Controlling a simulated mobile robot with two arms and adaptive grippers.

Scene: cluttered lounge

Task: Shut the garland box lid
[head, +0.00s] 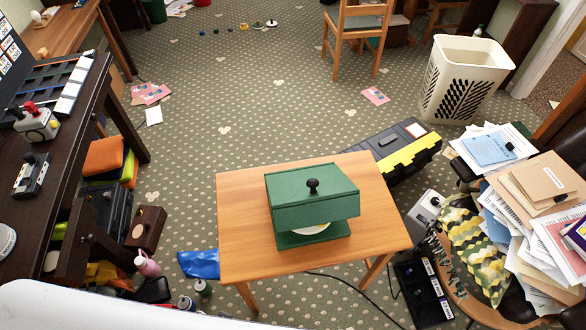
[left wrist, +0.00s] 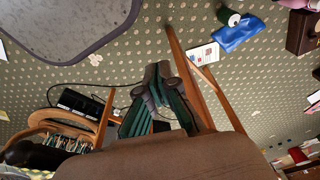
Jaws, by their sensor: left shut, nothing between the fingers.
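The green garland box (head: 314,239) stands on a small wooden table (head: 240,240) in the head view. Its green lid (head: 330,212), with a black knob on top, covers most of the box from above. A gap shows under the lid's front edge, so the lid is not flush. Something pale and rounded (head: 310,229) shows in that gap. My left gripper (left wrist: 158,80) is shut and empty in the left wrist view, with floor and table legs behind it. It is outside the head view, and its distance from the box cannot be told. My right gripper is not in view.
A wooden chair heaped with papers (head: 490,200) stands right of the table, and a black and yellow toolbox (head: 405,152) behind it. A dark desk (head: 90,105) is at the left. A blue bag (head: 200,264) lies at the table's left front. Carpet behind the table is mostly clear.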

